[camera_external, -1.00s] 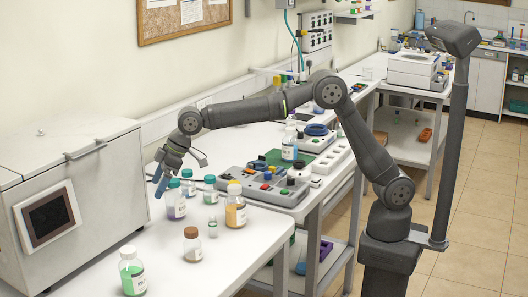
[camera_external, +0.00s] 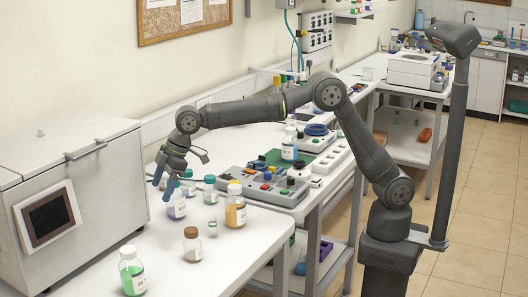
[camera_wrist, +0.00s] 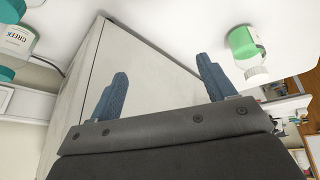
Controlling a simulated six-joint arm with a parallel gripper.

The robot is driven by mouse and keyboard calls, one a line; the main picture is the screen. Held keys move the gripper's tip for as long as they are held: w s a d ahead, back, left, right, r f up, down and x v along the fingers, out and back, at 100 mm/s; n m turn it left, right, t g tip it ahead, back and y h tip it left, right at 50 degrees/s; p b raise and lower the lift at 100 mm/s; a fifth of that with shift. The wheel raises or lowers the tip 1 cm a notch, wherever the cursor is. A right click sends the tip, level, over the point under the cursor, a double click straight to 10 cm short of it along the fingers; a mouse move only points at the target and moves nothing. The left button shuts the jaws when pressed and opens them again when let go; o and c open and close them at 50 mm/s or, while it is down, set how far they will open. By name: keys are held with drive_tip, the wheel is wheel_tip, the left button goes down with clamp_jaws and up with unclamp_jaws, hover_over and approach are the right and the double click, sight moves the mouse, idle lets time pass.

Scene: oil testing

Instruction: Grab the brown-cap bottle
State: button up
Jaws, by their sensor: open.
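The brown-cap bottle (camera_external: 193,244) stands upright on the white bench in the external view, with a pale label and clear glass. My gripper (camera_external: 165,183) is open above the bench, beside the purple-liquid bottle (camera_external: 176,206), up and left of the brown-cap bottle and apart from it. In the wrist view my gripper (camera_wrist: 161,65) shows two blue fingers spread apart with nothing between them. A labelled bottle (camera_wrist: 17,40) is cut off at the top left there; I cannot tell for certain which one it is.
Bottles with teal caps (camera_external: 210,189), a yellow-liquid bottle (camera_external: 236,207) and a small clear vial (camera_external: 213,228) stand close by. A green-liquid bottle (camera_external: 132,272) stands at the front left. A grey box-shaped machine (camera_external: 100,195) is left of my gripper.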

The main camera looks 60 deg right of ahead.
drive_tip(key=s+a+r+n+g+h, duration=0.2)
drive_tip(key=s+n+g+h, duration=0.1)
drive_tip(key=s+n, duration=0.8)
drive_tip(key=n, duration=0.3)
approach(192, 241)
drive_tip(key=shift+h, duration=0.3)
drive_tip(key=f, duration=0.3)
drive_tip(key=w+f, duration=0.1)
drive_tip(key=f, duration=0.2)
drive_tip(key=shift+w+d, duration=0.15)
drive_tip(key=shift+w, duration=0.05)
drive_tip(key=shift+s+d+f, duration=0.1)
drive_tip(key=shift+f, duration=1.2)
drive_tip(key=shift+d+f, duration=0.1)
drive_tip(key=shift+f, duration=1.2)
drive_tip(key=c, duration=1.2)
drive_tip(key=shift+r, duration=0.1)
